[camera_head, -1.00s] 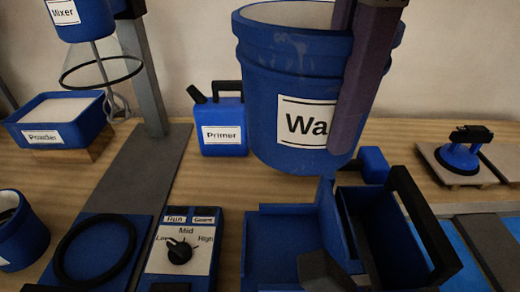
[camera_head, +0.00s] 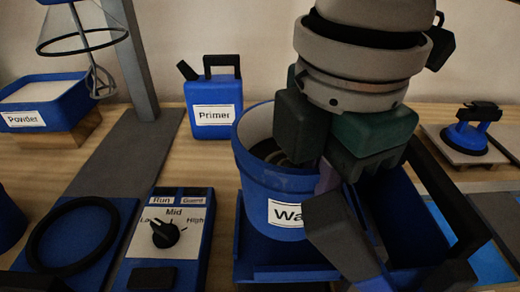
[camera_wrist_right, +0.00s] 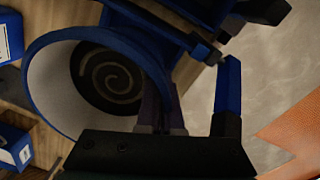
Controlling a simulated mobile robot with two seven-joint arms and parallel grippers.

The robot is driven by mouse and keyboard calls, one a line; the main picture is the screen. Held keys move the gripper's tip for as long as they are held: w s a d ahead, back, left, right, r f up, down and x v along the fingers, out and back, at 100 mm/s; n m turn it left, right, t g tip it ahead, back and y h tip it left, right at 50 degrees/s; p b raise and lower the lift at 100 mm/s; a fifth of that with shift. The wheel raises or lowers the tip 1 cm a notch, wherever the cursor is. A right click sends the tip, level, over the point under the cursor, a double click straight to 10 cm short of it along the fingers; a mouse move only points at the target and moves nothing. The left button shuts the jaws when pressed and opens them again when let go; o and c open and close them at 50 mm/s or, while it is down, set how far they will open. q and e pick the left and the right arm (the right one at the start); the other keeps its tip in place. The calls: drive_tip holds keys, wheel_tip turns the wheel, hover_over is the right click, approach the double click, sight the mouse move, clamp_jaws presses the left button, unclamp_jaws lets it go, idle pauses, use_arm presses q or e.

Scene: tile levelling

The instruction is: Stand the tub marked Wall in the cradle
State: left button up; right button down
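The blue tub marked Wa, the rest of its label covered, (camera_head: 262,187) is upright within the outline of the blue cradle (camera_head: 285,273). I cannot tell whether its base touches the cradle floor. In the right wrist view I look into the tub (camera_wrist_right: 45,95), which has a pale inner wall and a dark bottom with a spiral. My right gripper (camera_head: 327,180) is at the tub's right rim, with its purplish fingers (camera_wrist_right: 160,108) close together on the wall. My wrist hides the tub's right side. My left gripper is not in view.
A control box with a dial (camera_head: 172,232) stands close on the left, beside a black ring (camera_head: 72,238). The Primer can (camera_head: 213,108) is behind. A suction lifter (camera_head: 468,132) sits at right.

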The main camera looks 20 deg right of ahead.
wheel_tip(320, 180, down, 5)
drive_tip(key=shift+r+b, duration=0.1)
drive_tip(key=shift+b, duration=0.8)
drive_tip(key=c, duration=1.5)
unclamp_jaws()
drive_tip(key=shift+f, duration=0.2)
drive_tip(key=o, duration=0.4)
drive_tip(key=shift+r, duration=0.1)
